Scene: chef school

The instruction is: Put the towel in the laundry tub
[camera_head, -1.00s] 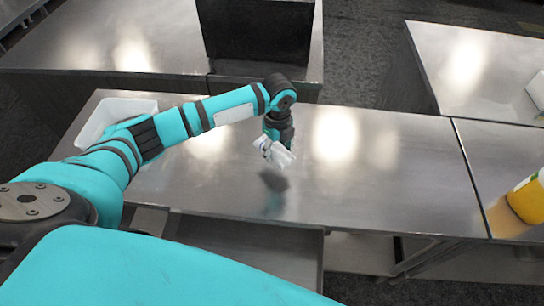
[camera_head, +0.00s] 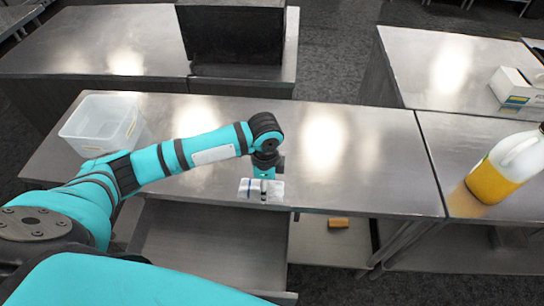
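The towel (camera_head: 246,194) is small and white with dark blue stripes. It is bunched at the fingers of my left gripper (camera_head: 264,184), over the front part of the steel table (camera_head: 345,160). The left gripper points down and appears shut on the towel; its fingertips are partly hidden by the cloth. The laundry tub (camera_head: 83,149), a whitish translucent box open at the top, stands at the table's left end, behind my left forearm. Its visible inside looks empty. The towel is well to the right of the tub and apart from it. My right gripper is not in view.
An open drawer or lower shelf (camera_head: 200,245) shows below the table front. A bottle with orange liquid (camera_head: 490,184) stands on the right-hand counter, with a white box (camera_head: 516,90) farther back. A dark panel (camera_head: 232,35) stands behind. The table right of the gripper is clear.

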